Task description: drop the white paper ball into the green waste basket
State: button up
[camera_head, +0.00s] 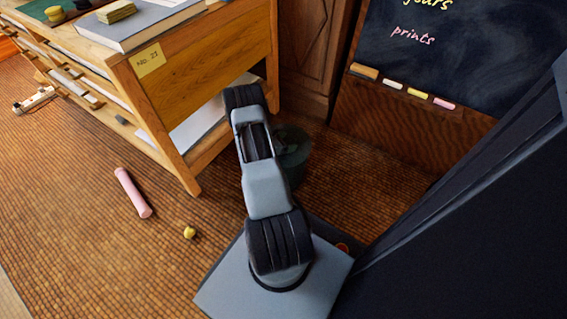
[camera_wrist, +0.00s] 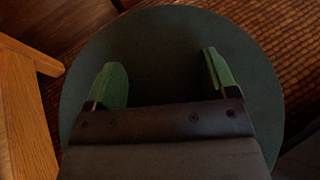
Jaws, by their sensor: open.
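The green waste basket (camera_head: 294,152) stands on the floor behind my arm, beside the wooden cabinet, partly hidden. In the wrist view the dark green basket (camera_wrist: 268,95) fills most of the picture as a round shape. My gripper (camera_wrist: 163,65) is over the basket, its two green-tipped fingers spread wide with nothing between them. In the head view my arm hides the gripper. I see no white paper ball in either view; the basket's inside is too dark to show what it holds.
A wooden cabinet (camera_head: 205,75) stands left of the basket; its leg (camera_wrist: 25,120) is close in the wrist view. A chalkboard (camera_head: 460,50) leans behind. A pink roll (camera_head: 133,192) and a small yellow ball (camera_head: 189,232) lie on the open floor.

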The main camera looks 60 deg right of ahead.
jog(key=p+v, duration=0.4)
jog(key=v, duration=0.9)
jog(key=shift+a+r+p, duration=0.2)
jog(key=shift+a+p, duration=0.15)
jog(key=shift+p, duration=0.05)
jog(key=shift+w, duration=0.1)
